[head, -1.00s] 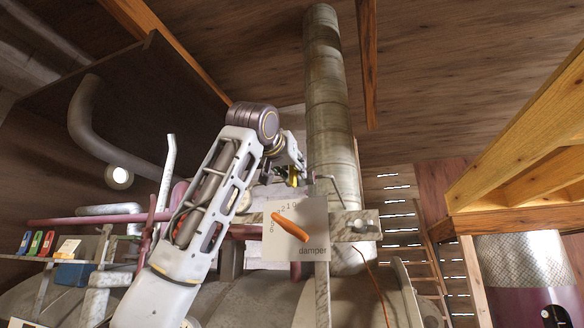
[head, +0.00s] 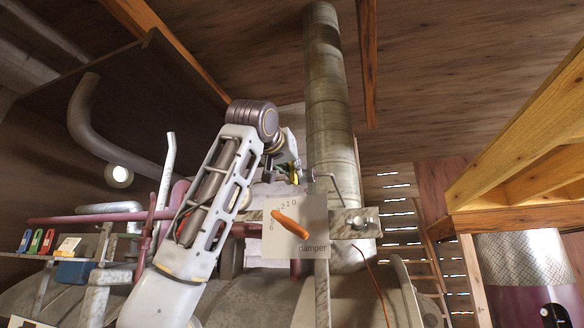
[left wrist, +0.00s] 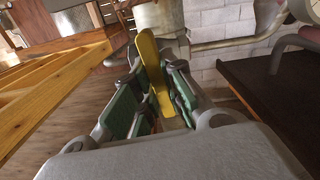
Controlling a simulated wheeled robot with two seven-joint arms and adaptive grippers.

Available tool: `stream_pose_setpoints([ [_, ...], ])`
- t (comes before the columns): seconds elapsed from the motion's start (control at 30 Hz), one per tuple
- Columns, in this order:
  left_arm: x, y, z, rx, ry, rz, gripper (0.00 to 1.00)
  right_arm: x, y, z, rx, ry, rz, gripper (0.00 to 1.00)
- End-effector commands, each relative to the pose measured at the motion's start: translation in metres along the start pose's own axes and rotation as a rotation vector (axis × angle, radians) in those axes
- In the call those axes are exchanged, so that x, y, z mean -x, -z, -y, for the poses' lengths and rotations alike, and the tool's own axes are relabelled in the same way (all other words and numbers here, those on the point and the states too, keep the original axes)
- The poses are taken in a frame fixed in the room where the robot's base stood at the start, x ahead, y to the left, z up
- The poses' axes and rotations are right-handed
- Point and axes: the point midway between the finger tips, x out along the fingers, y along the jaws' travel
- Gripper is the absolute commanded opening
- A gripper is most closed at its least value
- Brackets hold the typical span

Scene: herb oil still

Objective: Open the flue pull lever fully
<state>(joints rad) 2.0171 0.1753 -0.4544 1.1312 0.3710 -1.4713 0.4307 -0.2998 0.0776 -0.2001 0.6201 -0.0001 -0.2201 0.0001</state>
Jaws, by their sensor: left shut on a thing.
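In the head view my left gripper (head: 292,171) is beside the tall flue pipe (head: 330,110), above the white plate marked "damper" (head: 300,246). A small yellow piece of the lever handle (head: 294,179) shows at its fingers. In the left wrist view the yellow handle (left wrist: 153,72) is a long flat bar between the green-padded fingers of my left gripper (left wrist: 156,92), which is shut on it. An orange pointer (head: 290,224) lies slantwise across the plate's face. How the handle joins the flue is hidden. My right gripper is not in view.
A bent metal rod (head: 332,182) stands close right of the gripper, by the pipe. Pink pipes (head: 90,219) are at left. Wooden beams (head: 520,140) and a ladder are at right.

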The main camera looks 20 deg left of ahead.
Motion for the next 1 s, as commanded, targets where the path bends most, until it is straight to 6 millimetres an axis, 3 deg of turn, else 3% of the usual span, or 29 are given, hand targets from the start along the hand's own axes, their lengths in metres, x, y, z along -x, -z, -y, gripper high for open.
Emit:
stream_pose_setpoints([
  [1.0, -0.0002, -0.0026, 0.0032, 0.904, -0.003, 0.002, 0.00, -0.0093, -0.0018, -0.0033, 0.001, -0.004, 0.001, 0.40],
])
